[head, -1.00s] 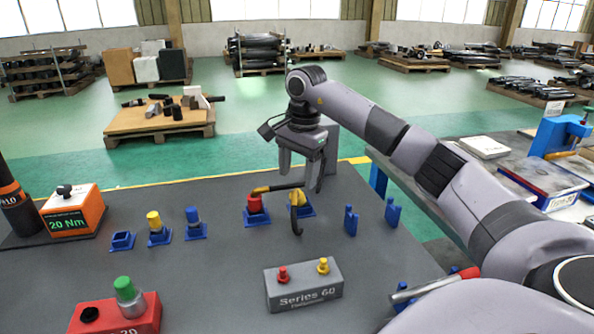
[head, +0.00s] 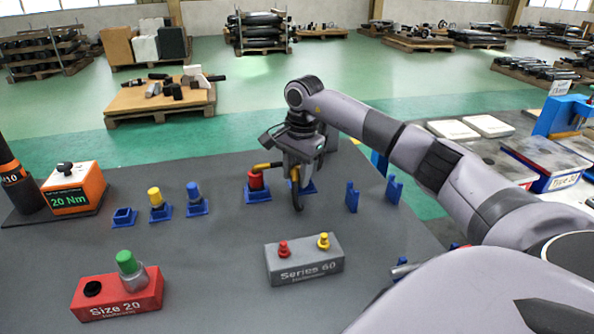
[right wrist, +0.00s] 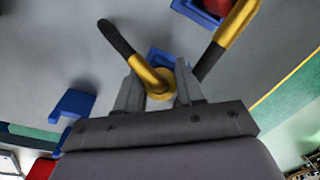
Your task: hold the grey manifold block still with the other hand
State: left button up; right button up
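The grey manifold block (head: 305,266), marked "Series 60", lies on the bench with a red fitting (head: 283,249) and a yellow fitting (head: 323,241) on top. No gripper touches it. My right gripper (head: 303,180) is behind it, low over a yellow-headed tool with a curved, black-tipped arm (head: 296,190) in a blue stand. In the right wrist view the fingers (right wrist: 160,92) are on either side of the tool's round yellow head (right wrist: 161,82). I cannot tell whether they grip it. My left gripper is not in view.
A red-headed tool (head: 256,183) stands close left of my right gripper. Blue upright holders (head: 352,197) are to its right. A red "Size 20" block (head: 117,297) is front left; an orange "20 Nm" box (head: 73,188) is at far left. Bench between the two blocks is clear.

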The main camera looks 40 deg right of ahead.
jog(key=c, duration=0.5)
jog(key=shift+c, duration=0.2)
jog(key=shift+r+p, duration=2.35)
jog(key=shift+r, duration=0.2)
